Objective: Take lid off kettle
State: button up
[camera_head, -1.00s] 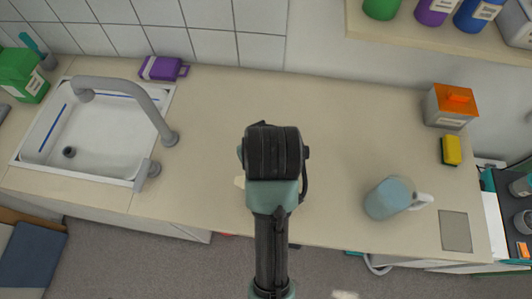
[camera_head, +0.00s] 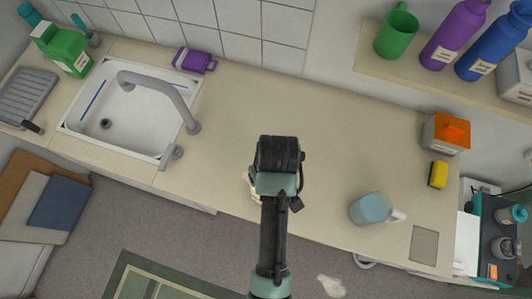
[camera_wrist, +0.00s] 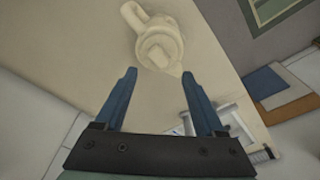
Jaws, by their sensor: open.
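A cream kettle (camera_wrist: 168,28) stands on the counter in the wrist view, at the top middle. Its handle points to the upper left and its spout towards the lower right. The fingertips point towards the kettle, with no visible contact. In the head view my arm hides most of the kettle; only a cream edge (camera_head: 247,187) shows beside it.
A sink (camera_head: 120,115) with a grey tap (camera_head: 172,95) is at the left. An orange-lidded box (camera_head: 446,134) and yellow sponge (camera_head: 438,174) are at the right. The middle counter is clear.

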jog(key=shift+w+a+f+p, duration=0.15)
jog(key=shift+f+p, duration=0.1)
jog(key=shift+f, duration=0.85)
jog(key=shift+w+d+f+p, duration=0.1)
jog(key=shift+f+p, duration=0.15)
jog(key=shift+f, duration=0.9)
jog(key=shift+w+a+f+p, duration=0.15)
jog(key=shift+f+p, duration=0.1)
jog(key=shift+f, duration=0.85)
jog(key=shift+d, duration=0.1)
jog(key=shift+c, duration=0.2)
grip_shut()
